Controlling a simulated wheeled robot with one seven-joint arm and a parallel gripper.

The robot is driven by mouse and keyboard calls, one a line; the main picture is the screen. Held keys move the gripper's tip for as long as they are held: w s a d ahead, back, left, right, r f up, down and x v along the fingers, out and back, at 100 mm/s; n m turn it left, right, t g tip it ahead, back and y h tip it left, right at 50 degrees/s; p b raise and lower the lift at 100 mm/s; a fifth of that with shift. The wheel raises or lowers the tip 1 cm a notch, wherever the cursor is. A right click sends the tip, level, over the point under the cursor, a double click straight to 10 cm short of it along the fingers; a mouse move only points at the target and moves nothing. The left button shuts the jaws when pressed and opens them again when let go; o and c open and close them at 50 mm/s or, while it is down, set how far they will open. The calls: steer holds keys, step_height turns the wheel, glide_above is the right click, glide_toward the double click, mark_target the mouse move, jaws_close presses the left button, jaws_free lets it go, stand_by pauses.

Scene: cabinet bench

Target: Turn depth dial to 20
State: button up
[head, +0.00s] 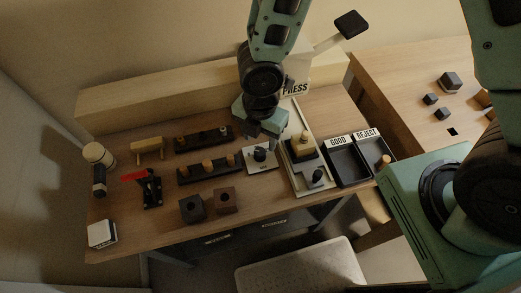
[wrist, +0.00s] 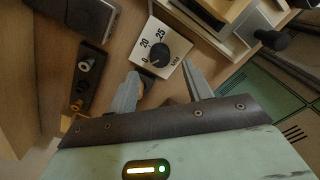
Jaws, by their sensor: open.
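The depth dial is a black round knob (wrist: 160,54) on a white square plate (wrist: 178,40) marked 0, 20 and 25. Where its pointer stands is too small to tell. In the head view the plate (head: 255,166) lies on the bench, just left of the press. My gripper (wrist: 160,70) is open and empty, with its two fingers apart on either side of the near part of the plate. The knob shows just beyond the fingertips, and I see no contact. In the head view my gripper (head: 264,140) hangs over the plate and partly hides it.
The press base (head: 318,182) stands right of the dial, with black GOOD (head: 344,168) and REJECT (head: 369,151) trays beyond it. Left are dark racks with pegs (head: 208,176), two dark blocks (head: 192,209) and a black stand with a red part (head: 151,190).

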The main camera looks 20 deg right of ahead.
mark_target(260, 151)
step_height(260, 151, down, 6)
steer(key=shift+f+b, duration=0.1)
steer(key=shift+b, duration=0.3)
steer(key=c, duration=1)
